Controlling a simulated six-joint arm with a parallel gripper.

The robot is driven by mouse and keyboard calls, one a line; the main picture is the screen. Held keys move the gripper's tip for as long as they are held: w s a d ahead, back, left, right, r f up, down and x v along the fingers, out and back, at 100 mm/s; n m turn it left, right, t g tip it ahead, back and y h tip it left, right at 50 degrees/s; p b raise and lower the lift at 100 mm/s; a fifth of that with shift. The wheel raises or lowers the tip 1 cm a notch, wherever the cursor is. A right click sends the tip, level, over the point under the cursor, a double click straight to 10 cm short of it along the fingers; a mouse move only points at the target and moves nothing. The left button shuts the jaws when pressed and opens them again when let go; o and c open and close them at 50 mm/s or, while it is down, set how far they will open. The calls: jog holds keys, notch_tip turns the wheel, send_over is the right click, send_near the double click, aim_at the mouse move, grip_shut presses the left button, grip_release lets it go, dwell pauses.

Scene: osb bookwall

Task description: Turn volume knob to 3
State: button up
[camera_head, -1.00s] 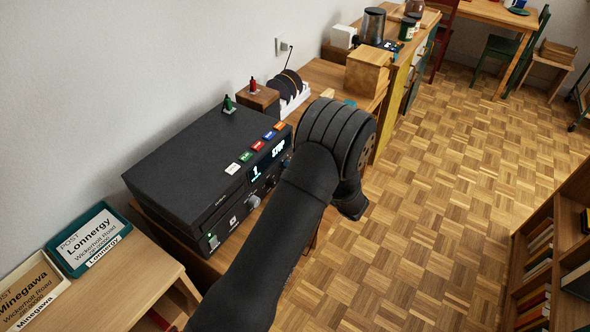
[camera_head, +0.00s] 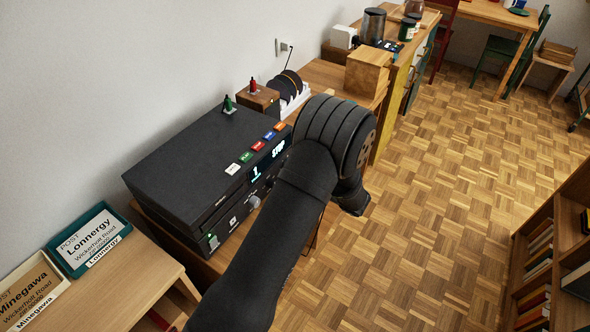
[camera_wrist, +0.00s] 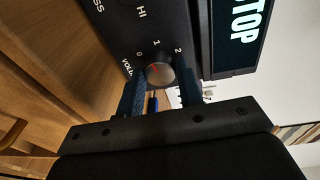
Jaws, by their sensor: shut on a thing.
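The black player (camera_head: 185,165) stands on the wooden sideboard, its front panel showing a lit STOP display (camera_head: 279,147); the display is also in the wrist view (camera_wrist: 245,22). The volume knob (camera_wrist: 160,74) is a small metallic dial with a red mark, and the numbers 0, 1 and 2 show around it. The red mark points up-left in the wrist view, towards the 0 and 1 side. My gripper (camera_wrist: 160,88) is shut on the knob, one finger on each side. In the head view my arm hides the knob and gripper. The number 3 is not visible.
Coloured buttons (camera_head: 258,146) line the player's top front edge. A wooden box (camera_head: 368,72) and a white rack of dark discs (camera_head: 296,104) stand behind. Open parquet floor (camera_head: 440,200) lies to the right.

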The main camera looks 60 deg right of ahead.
jog(key=m, duration=0.6)
jog(key=shift+d+m+y, duration=0.1)
jog(key=shift+m+y, duration=0.3)
jog(key=m, duration=0.3)
jog(key=shift+r+y, duration=0.1)
jog(key=shift+y, duration=0.2)
jog(key=m, duration=0.3)
jog(key=shift+d+m+y, duration=0.1)
jog(key=shift+m+y, duration=0.2)
jog(key=m, duration=0.4)
jog(key=shift+m+y, duration=0.4)
jog(key=m, duration=0.4)
jog(key=shift+d+m, duration=0.1)
jog(key=shift+m, duration=0.2)
jog(key=o, duration=1)
